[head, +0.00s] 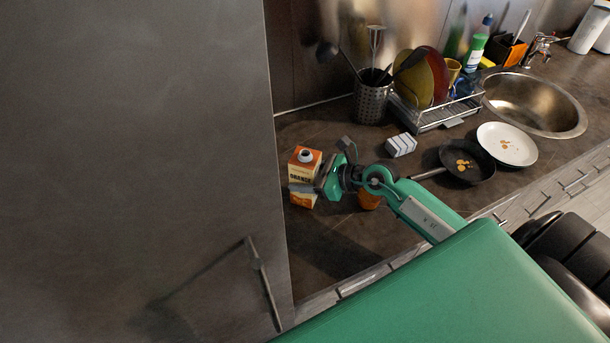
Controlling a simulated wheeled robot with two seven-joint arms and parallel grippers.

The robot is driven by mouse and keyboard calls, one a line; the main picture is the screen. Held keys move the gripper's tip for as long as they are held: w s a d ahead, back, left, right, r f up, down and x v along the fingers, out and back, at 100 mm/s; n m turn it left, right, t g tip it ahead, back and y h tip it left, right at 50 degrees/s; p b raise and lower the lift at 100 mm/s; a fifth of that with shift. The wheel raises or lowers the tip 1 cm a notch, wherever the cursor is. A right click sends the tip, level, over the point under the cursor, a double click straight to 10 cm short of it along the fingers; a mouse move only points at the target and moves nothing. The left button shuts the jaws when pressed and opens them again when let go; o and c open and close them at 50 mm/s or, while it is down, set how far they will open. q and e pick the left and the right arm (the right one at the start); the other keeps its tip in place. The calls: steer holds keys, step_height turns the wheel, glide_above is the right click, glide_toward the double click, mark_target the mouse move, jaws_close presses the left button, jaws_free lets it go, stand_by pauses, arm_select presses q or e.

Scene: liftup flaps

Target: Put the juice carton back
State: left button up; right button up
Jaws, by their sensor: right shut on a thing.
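The juice carton (303,159) is orange and white with a pale cap. It is upright at the left end of the counter, close beside the tall grey cabinet. My right gripper (305,186) reaches it from the right and is shut on it. The gripper covers part of the carton's front. I cannot tell whether the carton's base touches the counter. My left gripper is not in view.
The tall cabinet (150,120) with a bar handle (263,285) fills the left side. An orange object (369,200) is partly hidden behind my right arm. A black pan (467,162), white plate (507,145), dish rack (440,112) and sink (535,103) lie to the right.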

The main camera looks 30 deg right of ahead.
steer(key=shift+f, duration=0.15)
steer(key=o, duration=1.3)
steer(key=shift+c, duration=0.2)
steer(key=shift+r, duration=0.3)
steer(key=b+v, duration=0.3)
steer(key=v, duration=0.9)
steer(key=shift+f, duration=0.1)
steer(key=shift+s, duration=0.1)
